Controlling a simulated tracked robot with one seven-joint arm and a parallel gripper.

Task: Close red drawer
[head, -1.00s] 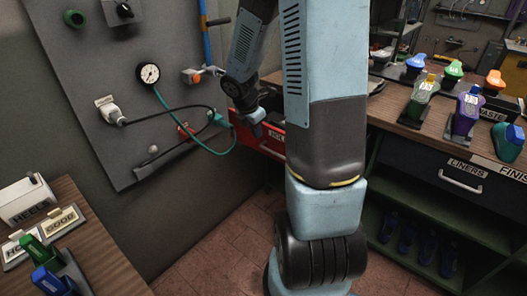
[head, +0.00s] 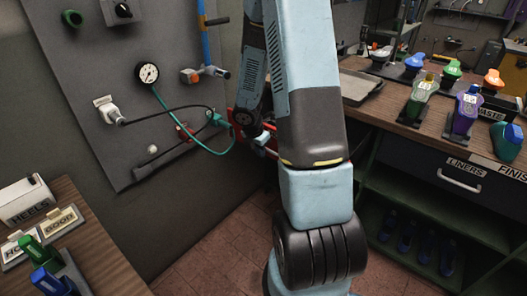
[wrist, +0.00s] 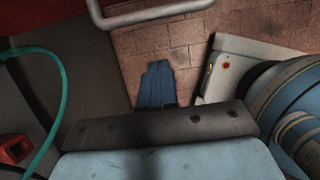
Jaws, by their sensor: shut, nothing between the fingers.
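The red drawer (head: 232,117) is at the back of the head view, right of the grey wall panel. Only slivers of red show around my arm, so I cannot tell how far out it stands. In the wrist view, a red surface (wrist: 45,14) fills the top left corner and a grey bar handle (wrist: 150,14) crosses the top edge. My gripper (wrist: 157,80) has its blue fingers together and empty, pointing toward the handle with a gap in the picture. In the head view my arm largely hides the gripper.
A teal hose (head: 195,145) loops from a gauge (head: 148,73) on the wall panel, close to my wrist's left. A bench with shoe forms (head: 419,99) and a dark liners drawer (head: 450,178) stands at right. Brick-coloured floor (head: 215,255) is clear at front.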

